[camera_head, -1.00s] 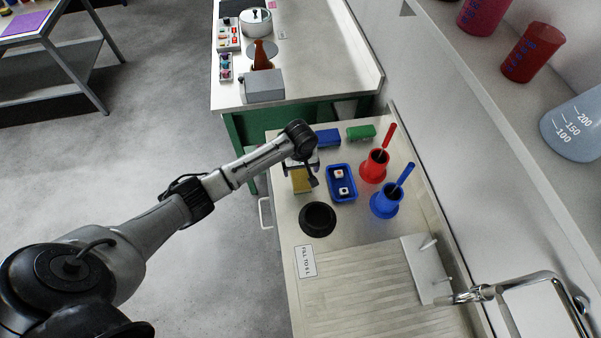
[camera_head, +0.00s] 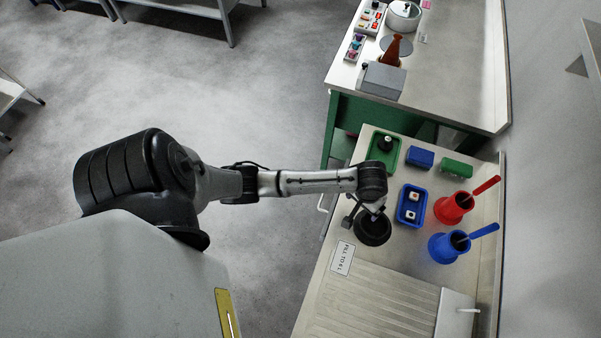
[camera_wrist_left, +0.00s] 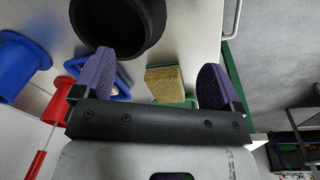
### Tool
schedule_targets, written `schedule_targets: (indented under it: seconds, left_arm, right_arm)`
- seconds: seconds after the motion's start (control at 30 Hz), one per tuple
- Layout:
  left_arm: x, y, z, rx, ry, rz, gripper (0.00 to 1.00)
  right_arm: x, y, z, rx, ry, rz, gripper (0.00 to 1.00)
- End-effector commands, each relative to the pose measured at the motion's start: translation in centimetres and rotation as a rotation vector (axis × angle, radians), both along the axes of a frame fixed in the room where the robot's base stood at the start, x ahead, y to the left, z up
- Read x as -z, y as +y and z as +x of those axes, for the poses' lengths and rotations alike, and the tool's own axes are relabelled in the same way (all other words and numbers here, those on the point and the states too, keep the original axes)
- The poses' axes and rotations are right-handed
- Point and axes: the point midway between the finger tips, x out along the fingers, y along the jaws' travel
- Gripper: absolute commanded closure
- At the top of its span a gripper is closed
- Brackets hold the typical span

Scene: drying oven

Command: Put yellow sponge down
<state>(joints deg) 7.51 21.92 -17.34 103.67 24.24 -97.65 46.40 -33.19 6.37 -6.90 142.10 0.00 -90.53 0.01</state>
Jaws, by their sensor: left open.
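The yellow sponge (camera_wrist_left: 165,84) lies low in the left wrist view, between my spread fingers and apart from both. It seems to rest on the counter at the edge of the green tray (camera_wrist_left: 177,102). In the head view the sponge is hidden behind my left wrist. My left gripper (camera_head: 363,213) is open and empty, over the counter beside the black bowl; its two purple pads show in the left wrist view (camera_wrist_left: 156,82). The green tray (camera_head: 397,163) holds a dark round-topped object in the head view. My right gripper is not in view.
The black bowl (camera_head: 373,230), a blue tray (camera_head: 411,206) with two small white pieces, red (camera_head: 449,209) and blue (camera_head: 444,248) holders, and blue (camera_head: 420,156) and green (camera_head: 457,167) blocks crowd the counter. The ribbed drainboard (camera_head: 375,293) is bare.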

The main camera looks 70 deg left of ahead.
Motion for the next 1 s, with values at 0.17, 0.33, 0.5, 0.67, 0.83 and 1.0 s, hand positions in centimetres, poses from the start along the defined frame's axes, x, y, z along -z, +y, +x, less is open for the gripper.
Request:
schedule_targets:
  seconds: [0.17, 0.33, 0.5, 0.67, 0.83, 1.0]
  left_arm:
    - [0.4, -3.7, -8.8, 0.271, -0.099, -0.004, 0.10]
    - [-1.4, -4.4, -15.0, 0.438, -0.179, 0.041, 0.10]
    - [-3.4, -4.0, -19.0, 0.534, -0.218, 0.100, 0.10]
    - [-4.5, -3.5, -20.6, 0.576, -0.231, 0.137, 0.10]
    - [-4.8, -3.4, -21.0, 0.588, -0.234, 0.147, 0.10]
    - [-4.8, -3.4, -21.0, 0.588, -0.234, 0.147, 0.10]
  right_arm:
    - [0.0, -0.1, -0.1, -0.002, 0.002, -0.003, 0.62]
    - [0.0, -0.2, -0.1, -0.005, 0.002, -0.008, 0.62]
    - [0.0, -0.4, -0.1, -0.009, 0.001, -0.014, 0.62]
    - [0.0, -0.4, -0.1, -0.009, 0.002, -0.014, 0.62]
    - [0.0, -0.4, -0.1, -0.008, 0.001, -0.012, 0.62]
    - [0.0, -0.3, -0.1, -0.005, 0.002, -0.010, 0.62]
